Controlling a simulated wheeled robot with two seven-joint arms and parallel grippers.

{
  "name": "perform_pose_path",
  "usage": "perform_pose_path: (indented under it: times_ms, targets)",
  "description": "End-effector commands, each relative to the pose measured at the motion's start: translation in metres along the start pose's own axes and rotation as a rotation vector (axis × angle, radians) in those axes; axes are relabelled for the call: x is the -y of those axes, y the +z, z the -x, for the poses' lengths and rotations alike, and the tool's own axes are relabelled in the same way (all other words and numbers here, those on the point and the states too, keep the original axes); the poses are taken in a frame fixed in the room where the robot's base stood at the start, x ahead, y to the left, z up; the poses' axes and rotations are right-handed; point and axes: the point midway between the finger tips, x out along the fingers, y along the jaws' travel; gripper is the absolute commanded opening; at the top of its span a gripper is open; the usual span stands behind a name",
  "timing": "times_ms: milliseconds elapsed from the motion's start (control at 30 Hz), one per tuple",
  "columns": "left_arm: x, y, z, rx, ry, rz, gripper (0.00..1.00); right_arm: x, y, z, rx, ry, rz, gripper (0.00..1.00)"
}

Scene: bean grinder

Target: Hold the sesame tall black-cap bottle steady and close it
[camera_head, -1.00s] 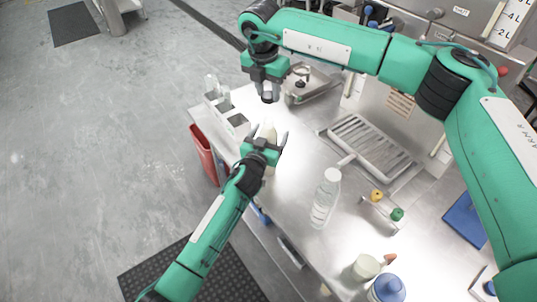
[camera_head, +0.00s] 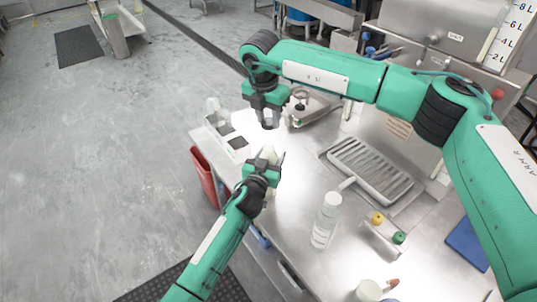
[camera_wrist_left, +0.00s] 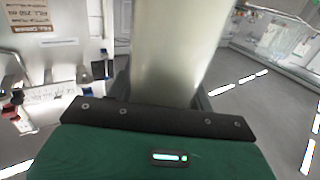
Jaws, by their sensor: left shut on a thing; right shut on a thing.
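My left gripper (camera_head: 266,160) is shut on a pale tall bottle (camera_wrist_left: 170,50), which fills the upper middle of the left wrist view. In the head view only a little of the bottle shows between the fingers, and it looks roughly upright. My right gripper (camera_head: 270,120) points down just above and beyond the left one, shut on a small dark thing that looks like the black cap. The fingers hide most of it. I cannot tell whether the cap touches the bottle's mouth.
A clear bottle with a white top (camera_head: 325,222) stands on the steel table right of my left gripper. A drip tray (camera_head: 370,170), a small stand with yellow and green knobs (camera_head: 382,240) and a blue mat (camera_head: 466,245) lie further right. A holder (camera_head: 232,142) stands at the left edge.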

Motion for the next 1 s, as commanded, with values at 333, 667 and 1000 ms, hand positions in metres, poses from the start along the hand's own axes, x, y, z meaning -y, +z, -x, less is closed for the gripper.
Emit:
perform_pose_path:
  times_ms: [333,667,1000]
  targets:
    - [0.000,0.000,0.000,0.000,0.000,0.000,0.12,0.001,-0.006,-0.041,0.003,-0.001,0.000,0.14]
    - [0.000,0.000,0.000,0.001,0.000,0.000,0.12,0.000,-0.006,-0.040,0.003,-0.001,0.000,0.14]
    - [0.000,0.000,0.000,0.001,0.000,0.000,0.12,0.000,-0.008,-0.051,0.002,0.000,0.000,0.14]
